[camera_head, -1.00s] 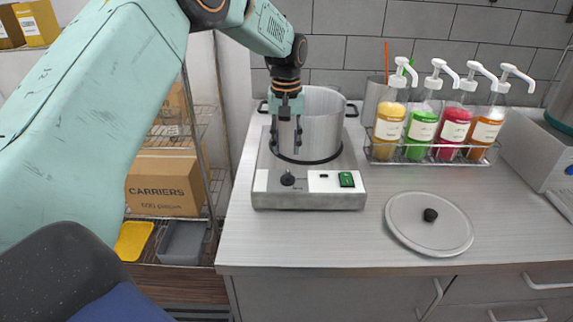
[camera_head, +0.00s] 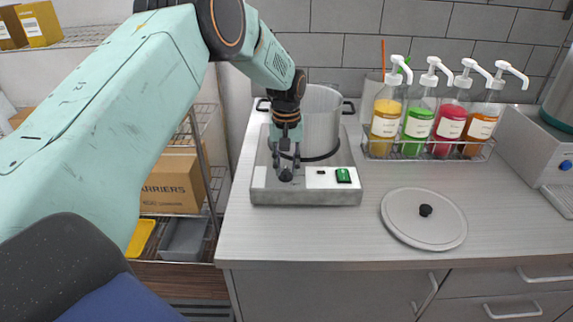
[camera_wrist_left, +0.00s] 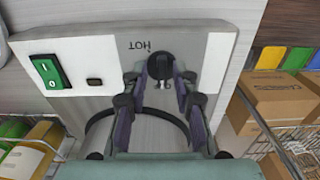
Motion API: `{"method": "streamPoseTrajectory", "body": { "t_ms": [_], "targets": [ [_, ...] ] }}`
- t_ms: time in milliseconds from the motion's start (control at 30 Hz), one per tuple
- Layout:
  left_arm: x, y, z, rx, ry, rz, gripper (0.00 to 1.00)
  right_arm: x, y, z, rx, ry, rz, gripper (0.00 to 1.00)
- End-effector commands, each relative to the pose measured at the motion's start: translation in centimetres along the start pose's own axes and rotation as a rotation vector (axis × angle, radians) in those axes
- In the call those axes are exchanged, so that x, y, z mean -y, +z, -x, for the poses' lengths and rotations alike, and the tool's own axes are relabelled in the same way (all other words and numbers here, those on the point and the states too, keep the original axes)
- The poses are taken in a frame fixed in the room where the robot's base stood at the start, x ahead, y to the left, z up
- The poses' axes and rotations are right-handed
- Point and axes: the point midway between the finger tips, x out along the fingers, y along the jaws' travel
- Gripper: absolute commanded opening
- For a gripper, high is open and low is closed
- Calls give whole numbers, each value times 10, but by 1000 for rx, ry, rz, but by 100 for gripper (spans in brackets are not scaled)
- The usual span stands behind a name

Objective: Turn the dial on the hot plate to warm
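The grey hot plate (camera_head: 325,198) stands on the counter with a large metal pot (camera_head: 322,122) on it. Its black dial (camera_head: 285,176) is on the left of the front face and is partly covered by my left gripper (camera_head: 286,168). In the left wrist view the dial (camera_wrist_left: 160,67) lies between the tips of my open left gripper (camera_wrist_left: 164,75), with gaps visible beside it. The word HOT shows upside down by the dial; I cannot tell the exact dial setting. A green power switch (camera_wrist_left: 50,75) sits on the white panel. My right gripper is not in view.
A pot lid (camera_head: 424,219) lies on the counter to the right. Several syrup pump bottles (camera_head: 418,122) stand in a wire rack behind it. Shelves with a cardboard box (camera_head: 172,185) are on the left. The counter's front middle is clear.

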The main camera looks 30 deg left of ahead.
Motion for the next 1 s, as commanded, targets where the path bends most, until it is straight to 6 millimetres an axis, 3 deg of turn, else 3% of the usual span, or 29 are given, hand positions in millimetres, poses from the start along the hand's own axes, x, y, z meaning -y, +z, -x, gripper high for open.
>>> {"method": "streamPoseTrajectory", "body": {
  "t_ms": [300, 733, 1000],
  "targets": [
    [1, 0, -1, 1, -1, 0, 0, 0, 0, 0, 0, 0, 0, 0],
    [0, 1, 0, 3, -1, -13, 0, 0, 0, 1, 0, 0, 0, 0],
    [0, 1, 0, 4, -1, -137, 0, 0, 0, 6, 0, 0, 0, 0]
  ]
}}
